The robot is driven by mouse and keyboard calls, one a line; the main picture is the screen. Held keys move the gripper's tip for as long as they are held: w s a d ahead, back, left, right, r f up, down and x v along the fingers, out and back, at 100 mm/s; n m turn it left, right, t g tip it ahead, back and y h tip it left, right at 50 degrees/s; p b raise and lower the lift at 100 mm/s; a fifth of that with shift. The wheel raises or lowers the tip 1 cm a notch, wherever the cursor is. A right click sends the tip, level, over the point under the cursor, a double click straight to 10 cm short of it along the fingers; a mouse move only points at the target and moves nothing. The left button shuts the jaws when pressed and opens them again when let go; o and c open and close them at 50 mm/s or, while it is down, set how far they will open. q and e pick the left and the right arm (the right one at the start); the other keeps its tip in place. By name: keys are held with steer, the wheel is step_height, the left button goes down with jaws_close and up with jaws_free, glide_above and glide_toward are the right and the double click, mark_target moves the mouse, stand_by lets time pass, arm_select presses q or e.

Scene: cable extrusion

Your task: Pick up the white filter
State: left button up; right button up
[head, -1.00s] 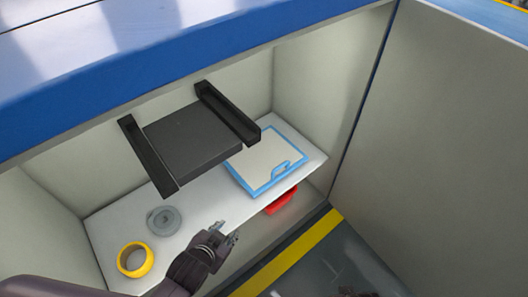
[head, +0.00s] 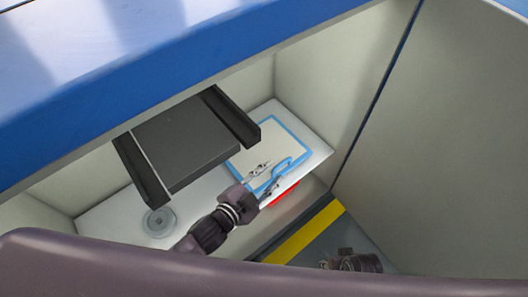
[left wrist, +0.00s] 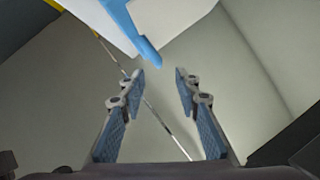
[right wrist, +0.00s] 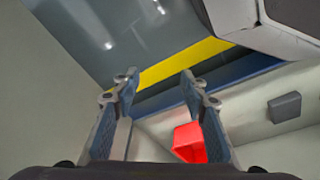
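The white filter (head: 270,143) is a flat white panel with a blue frame and a blue handle loop. It lies on the white shelf (head: 105,218) inside the cabinet. My left gripper (head: 266,178) is over the filter's front edge, close to the handle, with its fingers apart. In the left wrist view, the open, empty fingers (left wrist: 160,80) have the blue handle (left wrist: 138,38) just beyond them; contact is not visible. My right gripper shows only partly at the bottom of the head view. Its fingers (right wrist: 158,82) are open and empty in the right wrist view.
A dark grey block between black rails (head: 185,150) hangs over the shelf. A grey disc (head: 160,221) lies at the shelf's left. A red object (head: 286,194) is below the shelf's front edge. A cabinet wall (head: 430,150) stands at the right.

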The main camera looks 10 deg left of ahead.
mark_target(282, 165)
arm_select(q)
steer(key=b+x, duration=0.4)
steer(key=x, duration=0.1)
steer(key=shift+d+f, duration=0.1)
steer(key=shift+f, duration=0.2)
steer(key=shift+w+d, duration=0.1)
steer(key=shift+w, duration=0.1)
arm_select(e)
step_height(282, 165, up, 15)
steer(key=w, duration=0.1)
steer(key=shift+d+r+t, duration=0.15)
steer(key=shift+r+t, duration=0.05)
steer(key=shift+t, duration=0.2)
arm_select(q)
jaws_close()
